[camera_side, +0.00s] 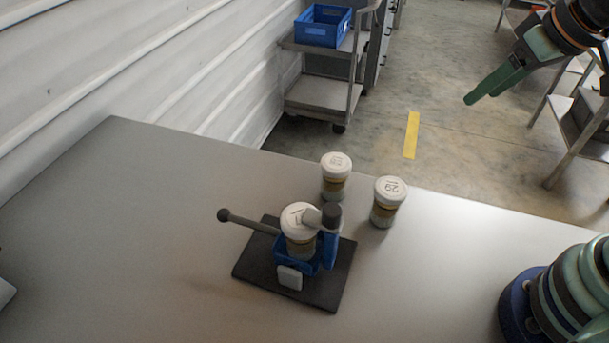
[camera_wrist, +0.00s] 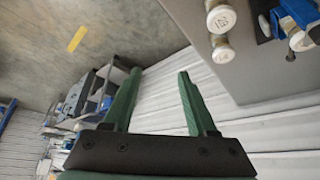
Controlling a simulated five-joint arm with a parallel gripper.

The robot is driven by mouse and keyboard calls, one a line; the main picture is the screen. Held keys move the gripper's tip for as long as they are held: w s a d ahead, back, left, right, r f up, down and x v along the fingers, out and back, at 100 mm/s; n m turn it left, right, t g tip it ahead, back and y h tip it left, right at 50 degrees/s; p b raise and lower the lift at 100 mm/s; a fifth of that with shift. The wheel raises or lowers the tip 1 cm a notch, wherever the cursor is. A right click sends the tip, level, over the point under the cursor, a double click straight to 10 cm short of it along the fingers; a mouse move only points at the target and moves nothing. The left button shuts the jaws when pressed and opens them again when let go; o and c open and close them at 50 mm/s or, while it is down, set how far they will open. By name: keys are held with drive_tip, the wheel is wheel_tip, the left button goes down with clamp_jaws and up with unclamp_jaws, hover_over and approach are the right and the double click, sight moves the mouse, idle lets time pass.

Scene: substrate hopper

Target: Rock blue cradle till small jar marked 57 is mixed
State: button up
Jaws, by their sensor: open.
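The blue cradle (camera_side: 323,258) sits on a dark base plate (camera_side: 312,292) on the table. A rod with a dark ball end (camera_side: 224,215) sticks out to the left. The cradle shows partly at the right edge of the wrist view (camera_wrist: 297,10). My gripper (camera_side: 481,97) is open and empty, high at the upper right, well away from the cradle; its green fingers also show in the wrist view (camera_wrist: 160,72).
Two more white-lidded jars stand behind the cradle, one at the back (camera_side: 336,163) and one to the right (camera_side: 389,189); I cannot read their marks surely. The grey table (camera_side: 120,210) is clear on the left. A trolley with a blue crate (camera_side: 322,25) stands beyond.

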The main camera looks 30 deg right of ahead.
drive_tip(key=shift+c, duration=0.2)
drive_tip(key=w+a+r+n+g+y, duration=0.1)
drive_tip(key=w+a+r+n+g, duration=0.2)
drive_tip(key=w+a, duration=0.55)
drive_tip(key=n+g+h, duration=0.1)
drive_tip(key=n+g, duration=0.2)
drive_tip(key=n, duration=0.3)
hover_over(223, 211)
wheel_tip(223, 211, down, 14)
drive_tip(key=shift+w+d+f, duration=0.1)
drive_tip(key=shift+w+d, duration=0.05)
drive_tip(key=shift+a+f, duration=0.2)
drive_tip(key=shift+f, duration=4.4)
